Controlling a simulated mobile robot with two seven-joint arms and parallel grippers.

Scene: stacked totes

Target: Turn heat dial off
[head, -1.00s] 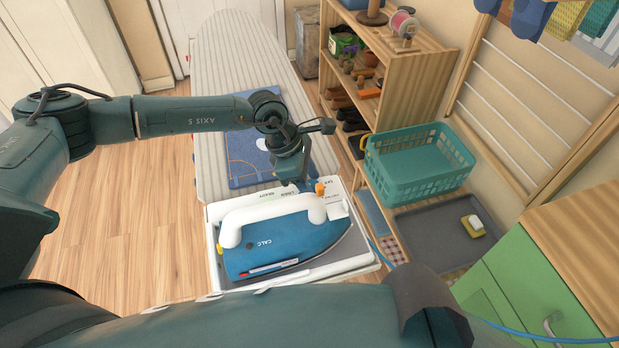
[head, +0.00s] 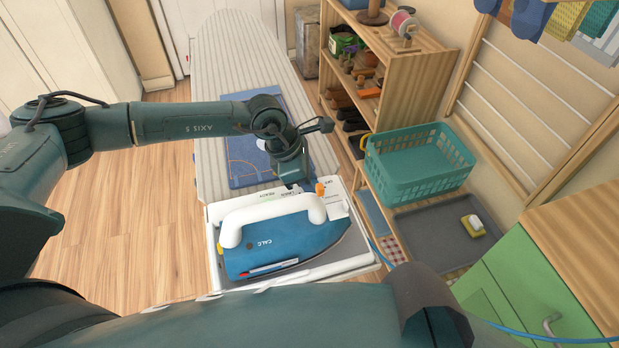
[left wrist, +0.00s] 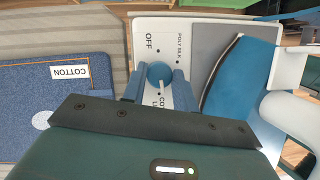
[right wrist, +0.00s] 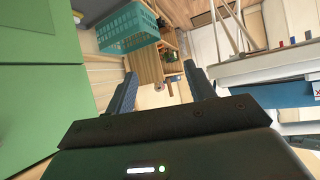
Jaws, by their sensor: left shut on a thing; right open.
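The heat dial (left wrist: 159,74) is a round blue knob on a white panel (left wrist: 146,28) in the left wrist view. Printed labels around it include OFF and POLY SILK; others are partly hidden. My left gripper (left wrist: 157,88) is shut on the dial, one finger on each side. In the head view my left gripper (head: 293,183) is at the far edge of the iron's white base (head: 212,262). The blue and white iron (head: 285,240) rests on that base. My right gripper (right wrist: 160,70) is open and empty in the right wrist view.
The ironing board (head: 235,50) lies behind the base, with a blue cloth (head: 243,178) on it; a COTTON label (left wrist: 70,72) shows on the cloth. A wooden shelf (head: 430,45), green basket (head: 410,178), grey tray (head: 425,225) and green cabinet (head: 530,290) stand to the right.

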